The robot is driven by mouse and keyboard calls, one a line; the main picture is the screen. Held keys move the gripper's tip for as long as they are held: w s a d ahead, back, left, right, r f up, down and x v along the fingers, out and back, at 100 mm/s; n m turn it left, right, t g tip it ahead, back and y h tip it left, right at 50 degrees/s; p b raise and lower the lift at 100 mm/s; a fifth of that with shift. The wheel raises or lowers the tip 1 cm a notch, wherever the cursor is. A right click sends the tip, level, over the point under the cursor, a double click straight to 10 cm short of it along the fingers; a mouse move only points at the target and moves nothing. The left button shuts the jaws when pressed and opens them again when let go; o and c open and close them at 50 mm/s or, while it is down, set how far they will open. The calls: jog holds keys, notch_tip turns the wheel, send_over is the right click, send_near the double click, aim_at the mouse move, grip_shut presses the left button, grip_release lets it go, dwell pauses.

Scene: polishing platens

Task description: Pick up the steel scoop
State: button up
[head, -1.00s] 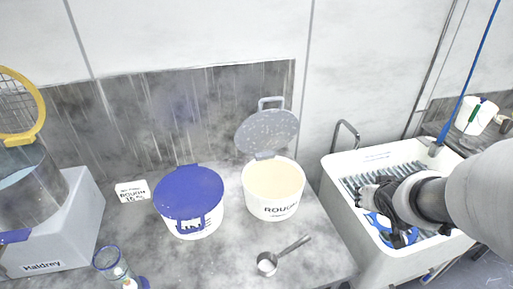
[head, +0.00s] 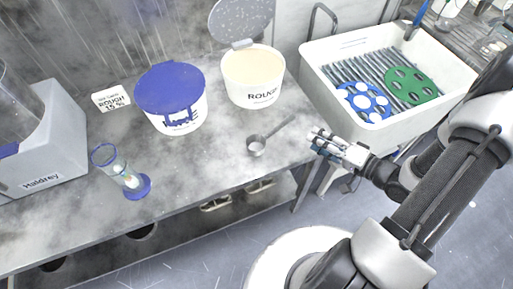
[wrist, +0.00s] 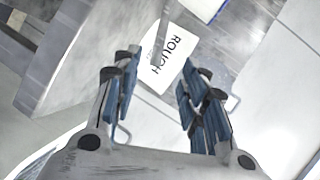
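The steel scoop lies on the worktop in the head view, its round cup (head: 257,147) toward the front and its thin handle (head: 279,126) pointing back right. My gripper (head: 315,140) is right of the scoop, by the worktop's right end, apart from it. In the wrist view my gripper (wrist: 158,66) shows its two blue-padded fingers spread, with no object clearly held between them. A thin grey strip shows near the fingertips there; I cannot tell whether it is the scoop's handle.
An open white ROUGH tub (head: 262,90) stands behind the scoop. A blue-lidded tub (head: 171,90) and a glass timer (head: 126,175) stand left. A white sink (head: 328,72) with blue and green discs is right. A sign (head: 110,98) stands at the back left.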

aim_at(284, 123)
jog(key=b+x, duration=0.4)
jog(key=x, duration=1)
jog(key=shift+w+b, duration=0.3)
jog(key=shift+c, duration=0.2)
grip_shut()
